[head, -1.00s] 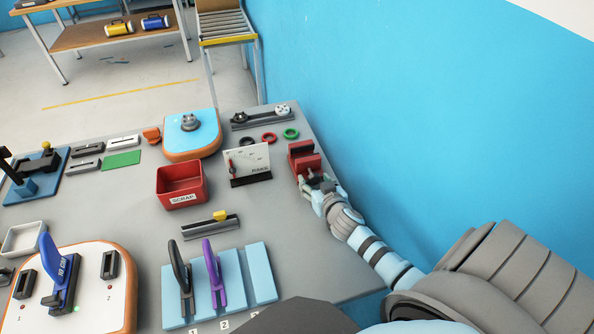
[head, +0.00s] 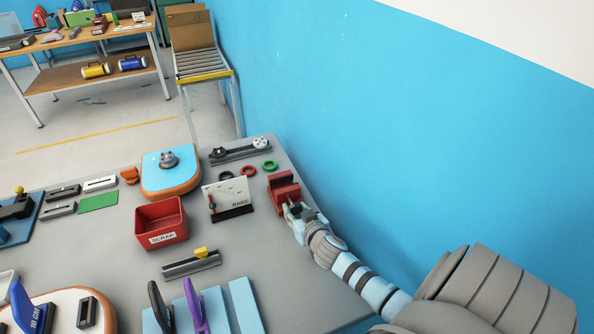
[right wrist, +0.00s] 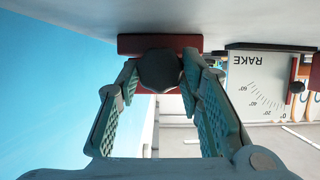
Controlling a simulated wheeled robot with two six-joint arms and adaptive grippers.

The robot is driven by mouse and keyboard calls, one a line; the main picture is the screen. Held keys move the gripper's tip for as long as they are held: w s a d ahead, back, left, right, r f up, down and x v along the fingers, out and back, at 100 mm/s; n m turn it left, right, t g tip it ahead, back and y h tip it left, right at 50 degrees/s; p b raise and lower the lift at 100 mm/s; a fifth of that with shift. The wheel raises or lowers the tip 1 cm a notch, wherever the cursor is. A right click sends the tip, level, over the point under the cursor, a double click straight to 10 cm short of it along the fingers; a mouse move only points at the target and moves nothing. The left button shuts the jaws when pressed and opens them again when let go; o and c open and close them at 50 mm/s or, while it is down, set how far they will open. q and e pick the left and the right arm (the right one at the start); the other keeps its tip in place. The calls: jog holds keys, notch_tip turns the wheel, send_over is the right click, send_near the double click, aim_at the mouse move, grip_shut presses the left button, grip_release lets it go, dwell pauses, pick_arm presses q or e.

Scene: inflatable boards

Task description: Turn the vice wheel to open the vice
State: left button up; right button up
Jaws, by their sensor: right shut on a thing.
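The red vice (head: 284,190) stands near the right edge of the grey table, close to the blue wall. My right gripper (head: 292,209) is at the near side of the vice. In the right wrist view the vice body (right wrist: 128,44) shows behind a dark lobed wheel (right wrist: 160,70). The fingertips of my right gripper (right wrist: 160,76) lie on both sides of this wheel, and the gripper is shut on it. The gap between the vice's jaws is small in the head view, and its width is hard to judge. My left gripper is not in view.
A white RAKE gauge board (head: 224,196) stands left of the vice. Red (head: 248,171) and green (head: 270,165) rings lie behind it. A red scrap bin (head: 161,221) is further left. The blue wall (head: 400,170) is close on the right. Bare table lies in front of the vice.

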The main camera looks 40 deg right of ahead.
jog(key=shift+n, duration=0.3)
jog(key=shift+w+a+n+h+b, duration=0.1)
jog(key=shift+a+n+h+b, duration=0.1)
jog(key=shift+n+h+b, duration=0.6)
jog(key=shift+a+n+g+h+b, duration=0.1)
jog(key=shift+n+g+h+b, duration=0.2)
jog(key=shift+n+h+b, duration=0.75)
jog(key=shift+n, duration=0.25)
jog(key=o, duration=1.2)
jog(key=shift+f, duration=0.1)
jog(key=shift+c, duration=0.2)
